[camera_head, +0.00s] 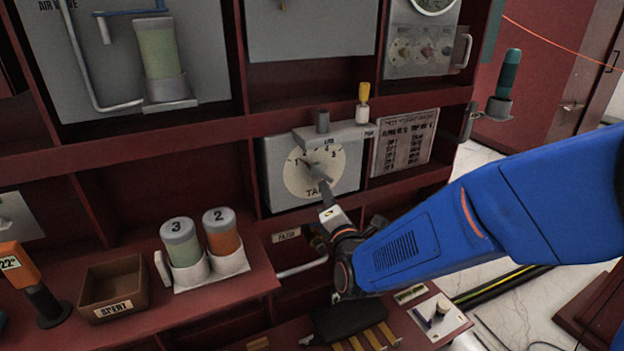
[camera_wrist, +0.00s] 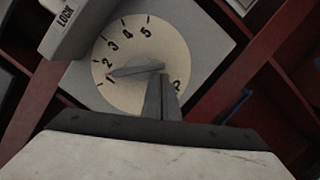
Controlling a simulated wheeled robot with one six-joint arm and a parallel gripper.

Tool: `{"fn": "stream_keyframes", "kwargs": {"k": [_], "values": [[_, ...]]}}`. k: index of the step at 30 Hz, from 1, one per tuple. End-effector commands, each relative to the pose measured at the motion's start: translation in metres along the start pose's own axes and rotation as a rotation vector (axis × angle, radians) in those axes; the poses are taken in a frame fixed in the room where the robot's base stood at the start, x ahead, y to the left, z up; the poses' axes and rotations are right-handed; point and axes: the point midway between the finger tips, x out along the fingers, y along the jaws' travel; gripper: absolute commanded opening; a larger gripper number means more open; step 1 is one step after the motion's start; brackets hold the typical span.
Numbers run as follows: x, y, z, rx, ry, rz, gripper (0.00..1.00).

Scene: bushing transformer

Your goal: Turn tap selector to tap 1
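The tap selector is a round cream dial (camera_head: 333,172) marked 1 to 5 on a grey panel; it also shows in the wrist view (camera_wrist: 125,42). Its grey pointer (camera_head: 307,163) has a red tip; in the wrist view the pointer (camera_wrist: 132,70) lies across the dial with its tip beside the 1. My gripper (camera_head: 322,184) reaches the dial from below right. In the wrist view its two narrow fingers (camera_wrist: 161,78) are close together at the pointer's hub end. Whether they grip the pointer or only touch it is hard to tell.
A grey lock block (camera_head: 337,134) with a dark peg juts out above the dial; its LOCK label shows in the wrist view (camera_wrist: 66,20). A printed chart (camera_head: 404,142) hangs to the right. Jars (camera_head: 203,245) stand on the left shelf.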

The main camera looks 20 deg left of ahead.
Motion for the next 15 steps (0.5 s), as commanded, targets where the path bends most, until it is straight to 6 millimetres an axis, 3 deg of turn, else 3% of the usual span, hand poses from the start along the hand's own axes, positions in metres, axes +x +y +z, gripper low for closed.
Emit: {"fn": "stream_keyframes", "kwargs": {"k": [15], "values": [[0.0017, -0.0027, 0.007, 0.002, -0.001, -0.001, 0.0]]}}
